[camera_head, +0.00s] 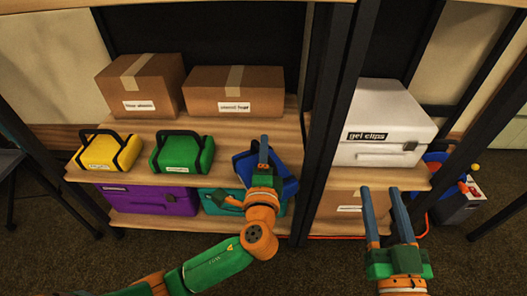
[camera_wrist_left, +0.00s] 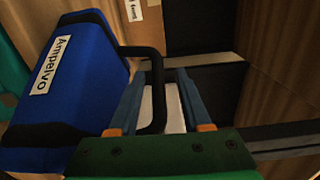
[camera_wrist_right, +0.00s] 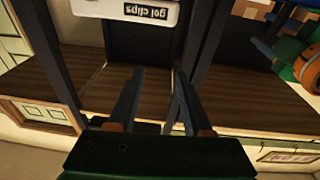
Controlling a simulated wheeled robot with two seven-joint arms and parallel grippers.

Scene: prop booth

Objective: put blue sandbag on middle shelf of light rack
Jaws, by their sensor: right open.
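The blue sandbag (camera_head: 284,183), labelled "Ampelvo", is at the right end of the left rack's middle shelf (camera_head: 225,136), beside the green bag. It looks slightly tilted; my arm hides part of it, so I cannot tell if its base rests fully on the board. In the left wrist view the sandbag (camera_wrist_left: 75,75) lies left of my fingers, and its black handle (camera_wrist_left: 157,100) passes between them. My left gripper (camera_head: 263,155) is open around the handle, with a gap beside the bar. My right gripper (camera_head: 382,190) is open and empty, before the right rack's shelf (camera_head: 345,178).
A yellow bag (camera_head: 108,152) and green bag (camera_head: 183,154) share the shelf. A purple case (camera_head: 155,199) and teal case (camera_head: 215,203) sit below. A white "gel clips" case (camera_head: 385,122) is on the right rack. Dark posts (camera_head: 335,110) separate the racks.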

